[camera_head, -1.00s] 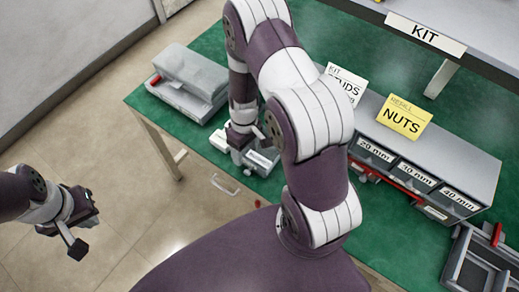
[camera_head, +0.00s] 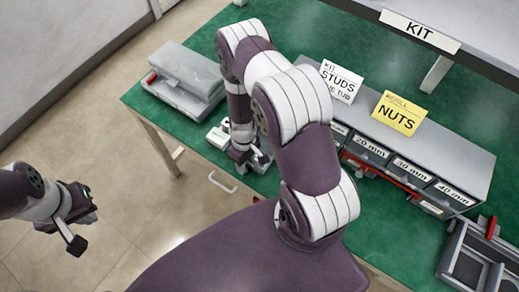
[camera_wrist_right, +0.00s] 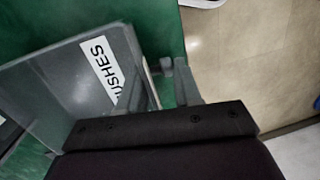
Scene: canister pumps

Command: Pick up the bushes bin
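The bushes bin (camera_wrist_right: 62,88) is a grey bin with a white label, partly cut off and reading "USHES", at the left of the right wrist view. My right gripper (camera_wrist_right: 160,72) is close against the bin's right side there, with a strip of green between its finger parts. In the head view my right gripper (camera_head: 243,160) is low over a small grey bin (camera_head: 219,137) near the table's front edge, largely hidden by the hand. Whether the fingers hold the wall is unclear. My left gripper (camera_head: 80,226) hangs over the floor at the left, its fingers apart and empty.
Labelled drawers (camera_head: 411,170) with STUDS (camera_head: 340,84) and NUTS (camera_head: 398,113) cards stand to the right. A dark tray (camera_head: 482,255) is at lower right. Green table (camera_head: 300,28) is bare behind my arm.

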